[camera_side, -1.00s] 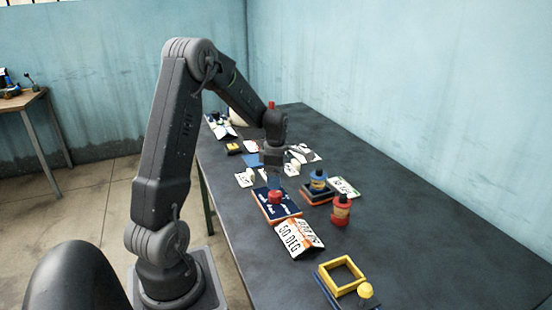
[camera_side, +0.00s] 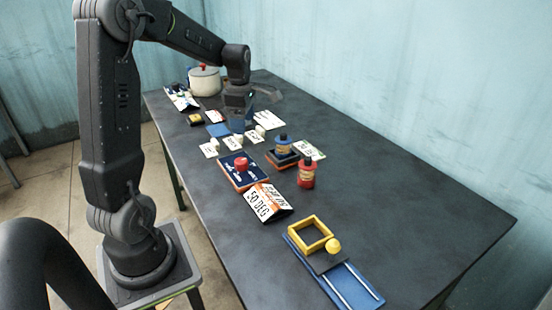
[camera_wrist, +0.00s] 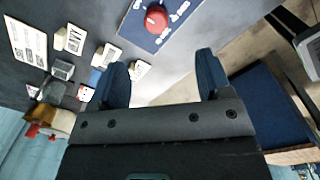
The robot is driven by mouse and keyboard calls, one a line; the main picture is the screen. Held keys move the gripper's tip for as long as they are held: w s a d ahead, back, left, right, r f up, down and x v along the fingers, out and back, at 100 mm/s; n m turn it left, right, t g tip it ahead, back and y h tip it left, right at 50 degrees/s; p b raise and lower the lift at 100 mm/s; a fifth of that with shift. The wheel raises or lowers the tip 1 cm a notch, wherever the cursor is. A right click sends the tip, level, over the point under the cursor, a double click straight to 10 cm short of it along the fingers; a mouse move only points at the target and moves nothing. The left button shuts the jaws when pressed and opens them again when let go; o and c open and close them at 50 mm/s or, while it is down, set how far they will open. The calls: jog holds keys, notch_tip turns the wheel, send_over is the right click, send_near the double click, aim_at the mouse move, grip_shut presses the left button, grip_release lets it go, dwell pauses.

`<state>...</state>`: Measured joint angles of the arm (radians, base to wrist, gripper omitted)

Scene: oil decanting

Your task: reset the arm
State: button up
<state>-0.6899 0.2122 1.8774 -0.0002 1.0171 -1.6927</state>
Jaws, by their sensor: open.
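My gripper (camera_side: 238,124) hangs below my bent arm over the far half of the dark table, above the small white cards. In the wrist view its two blue fingers (camera_wrist: 163,78) are spread apart with nothing between them. The red button (camera_side: 241,164) stands on a blue panel (camera_side: 232,177) nearer the camera than my gripper. The red button also shows at the top of the wrist view (camera_wrist: 156,18), beyond the fingertips and apart from them.
A white pot (camera_side: 204,82) with a red knob stands at the back left. A red bottle (camera_side: 307,174), a blue-topped bottle (camera_side: 283,146) and a "50 DEG" sign (camera_side: 264,203) stand mid-table. A yellow frame (camera_side: 309,234) lies in front. The right side is clear.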

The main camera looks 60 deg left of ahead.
jog(key=s+d+r+m+t, duration=0.1)
jog(key=s+d+r+m, duration=0.15)
jog(key=d+m, duration=0.5)
jog(key=s+d+r+m+t, duration=0.1)
jog(key=d+r+m, duration=0.4)
jog(key=d, duration=0.4)
jog(key=s+d+m+t, duration=0.3)
jog(key=s+d+m, duration=0.6)
jog(key=m, duration=0.6)
jog(key=shift+s+d+f, duration=0.2)
jog(key=shift+s+d, duration=0.1)
jog(key=shift+d, duration=0.05)
